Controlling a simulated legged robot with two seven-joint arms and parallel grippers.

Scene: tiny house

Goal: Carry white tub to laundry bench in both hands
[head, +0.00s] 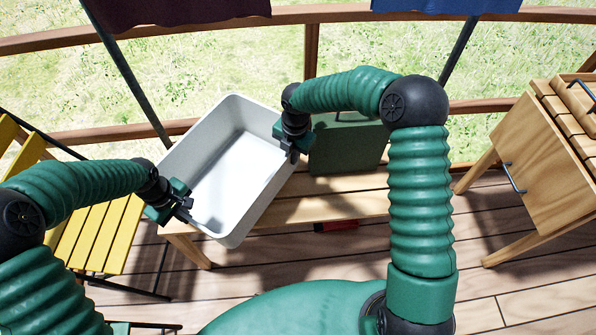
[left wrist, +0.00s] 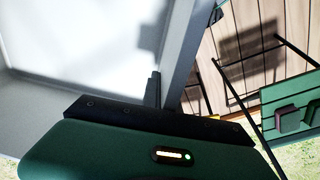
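The white tub (head: 238,172) is empty and sits turned at an angle over the left end of a slatted wooden bench (head: 335,208). It also fills the upper left of the left wrist view (left wrist: 80,45). My left gripper (head: 186,210) is shut on the tub's left wall; in the left wrist view one finger (left wrist: 152,92) lies against the inner face. My right gripper (head: 291,152) is at the right wall and appears shut on its rim. I cannot tell whether the tub's base touches the bench.
A dark green box (head: 345,150) stands on the bench right of the tub. A yellow slatted chair (head: 100,235) is at the left, and a wooden cabinet (head: 540,165) at the right. A red object (head: 336,226) lies under the bench. A railing (head: 312,50) runs behind.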

